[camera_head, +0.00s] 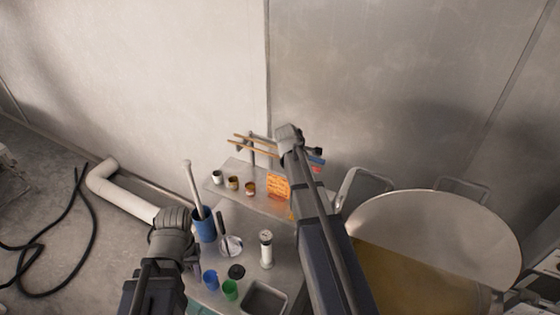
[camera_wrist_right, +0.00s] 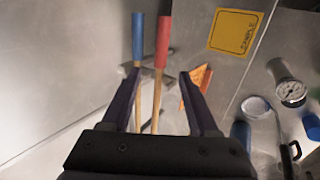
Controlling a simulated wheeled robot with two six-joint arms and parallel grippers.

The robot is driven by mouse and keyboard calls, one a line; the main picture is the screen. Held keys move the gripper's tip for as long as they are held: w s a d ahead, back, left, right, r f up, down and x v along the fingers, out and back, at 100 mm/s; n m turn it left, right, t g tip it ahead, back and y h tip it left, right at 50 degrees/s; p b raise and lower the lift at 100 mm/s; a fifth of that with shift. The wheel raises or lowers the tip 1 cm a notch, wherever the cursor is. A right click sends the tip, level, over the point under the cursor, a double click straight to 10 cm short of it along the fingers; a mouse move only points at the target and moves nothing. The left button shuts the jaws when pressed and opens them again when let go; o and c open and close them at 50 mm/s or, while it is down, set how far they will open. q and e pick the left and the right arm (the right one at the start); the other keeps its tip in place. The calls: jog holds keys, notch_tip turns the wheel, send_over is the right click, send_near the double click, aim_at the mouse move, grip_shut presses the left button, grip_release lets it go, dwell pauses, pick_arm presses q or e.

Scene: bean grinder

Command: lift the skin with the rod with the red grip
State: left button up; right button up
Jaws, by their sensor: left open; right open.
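The rod with the red grip (camera_wrist_right: 163,42) has a wooden shaft and lies between the open fingers of my right gripper (camera_wrist_right: 159,74) in the right wrist view. Nothing shows the fingers closed on it. A second rod with a blue grip (camera_wrist_right: 137,38) lies just left of it, near the left finger. In the head view the red grip (camera_head: 315,168) shows beside my right arm, with the wooden shafts (camera_head: 252,148) reaching left. My left gripper (camera_head: 180,235) is open beside the blue cup. A brownish-yellow surface (camera_head: 405,282) fills the round vat; I cannot tell whether a skin covers it.
A blue cup (camera_head: 204,226) holding a pale rod, small jars, an orange card (camera_head: 278,185) and a white cylinder (camera_head: 266,250) crowd the metal table. A wall stands close behind.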

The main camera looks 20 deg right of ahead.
jog(key=b+x, duration=0.2)
jog(key=x, duration=0.1)
jog(key=b+x, duration=0.2)
jog(key=shift+s+d+f, duration=0.2)
jog(key=shift+d, duration=0.05)
grip_shut()
dwell(0.4)
